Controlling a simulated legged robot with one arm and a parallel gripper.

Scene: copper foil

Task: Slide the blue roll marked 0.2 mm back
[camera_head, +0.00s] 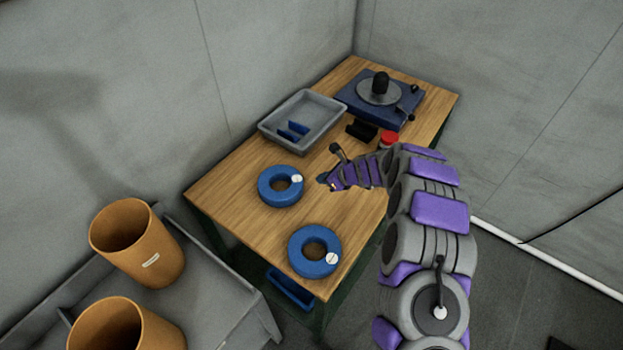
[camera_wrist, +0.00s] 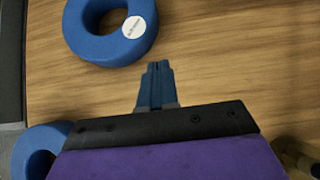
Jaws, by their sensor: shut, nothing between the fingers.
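Two blue rolls with round white labels lie flat on the wooden table. The farther roll (camera_head: 267,191) is left of my gripper (camera_head: 325,183); the nearer roll (camera_head: 299,249) is by the table's front edge. The label print is too small to read, so I cannot tell which is 0.2 mm. My gripper is shut and empty, low over the wood. In the wrist view, my fingertips (camera_wrist: 157,66) are together, apart from a blue roll (camera_wrist: 84,37) ahead. The other roll (camera_wrist: 32,148) is at lower left, partly hidden by my gripper.
A grey tray (camera_head: 270,135) with blue pieces is behind the rolls. A blue-based device (camera_head: 350,97), a black block (camera_head: 362,130) and a red-topped jar (camera_head: 389,139) are farther back. Orange bins (camera_head: 140,255) stand at left. Bare wood (camera_head: 232,182) lies left of the farther roll.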

